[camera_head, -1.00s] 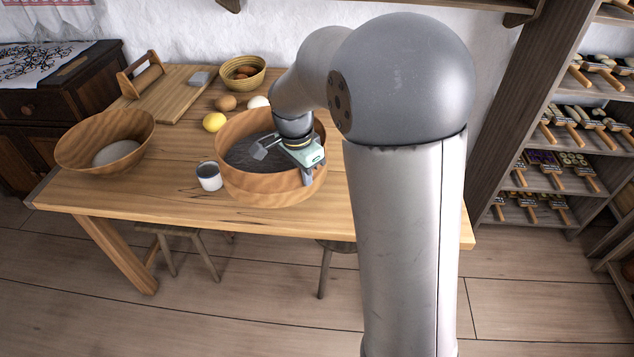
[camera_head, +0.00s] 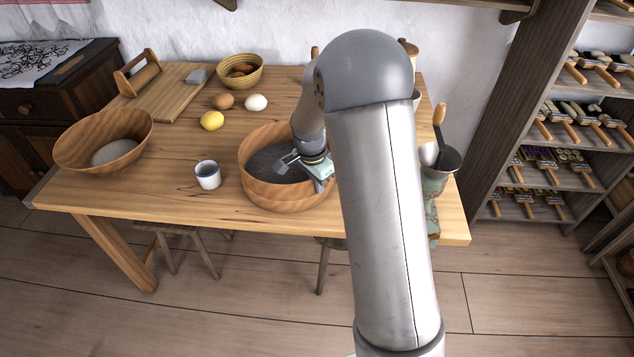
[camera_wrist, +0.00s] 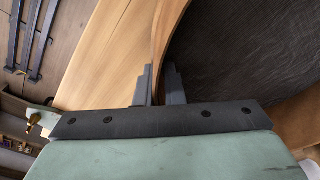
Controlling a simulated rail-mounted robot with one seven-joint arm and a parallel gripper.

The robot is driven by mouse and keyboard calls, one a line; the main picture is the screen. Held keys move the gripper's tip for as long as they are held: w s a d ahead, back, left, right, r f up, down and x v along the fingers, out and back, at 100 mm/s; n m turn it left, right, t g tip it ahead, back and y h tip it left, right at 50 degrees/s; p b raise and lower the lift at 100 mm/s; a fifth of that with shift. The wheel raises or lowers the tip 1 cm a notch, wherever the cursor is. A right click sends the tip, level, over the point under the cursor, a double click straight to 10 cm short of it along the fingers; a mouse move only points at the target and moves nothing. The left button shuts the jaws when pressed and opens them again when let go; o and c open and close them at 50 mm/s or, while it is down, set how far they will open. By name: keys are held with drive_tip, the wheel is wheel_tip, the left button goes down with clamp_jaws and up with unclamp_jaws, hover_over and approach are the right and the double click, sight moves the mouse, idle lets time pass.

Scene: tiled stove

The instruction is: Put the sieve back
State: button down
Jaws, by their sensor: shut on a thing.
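The sieve (camera_head: 268,195) is a round wooden hoop with a dark mesh inside. It is over the front middle of the table in the head view; I cannot tell whether it touches the tabletop. My gripper (camera_head: 322,172) is at its right rim, partly hidden by my arm. In the wrist view my gripper's fingers (camera_wrist: 159,88) are shut on the thin wooden rim, one finger on each side. The dark mesh (camera_wrist: 250,45) lies to the right of the fingers there.
A white mug (camera_head: 207,176) stands close left of the sieve. A wooden bowl (camera_head: 105,145) is at the table's left. A lemon (camera_head: 212,121), eggs and a basket (camera_head: 240,72) are behind. A metal grinder-like device (camera_head: 438,165) is at the right edge.

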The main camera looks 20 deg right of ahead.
drive_tip(key=shift+f, duration=0.15)
drive_tip(key=c, duration=1.5)
unclamp_jaws()
drive_tip(key=shift+c, duration=0.2)
drive_tip(key=r, duration=0.4)
drive_tip(key=a+r, duration=0.1)
drive_tip(key=r, duration=0.7)
drive_tip(key=shift+s+a, duration=0.15)
drive_tip(key=shift+s, duration=0.1)
drive_tip(key=s+a+n, duration=0.2)
drive_tip(key=s+n, duration=0.5)
drive_tip(key=s, duration=0.7)
drive_tip(key=s+a+n+y, duration=0.1)
drive_tip(key=s+a+n, duration=0.2)
drive_tip(key=s+n, duration=0.4)
drive_tip(key=s, duration=0.7)
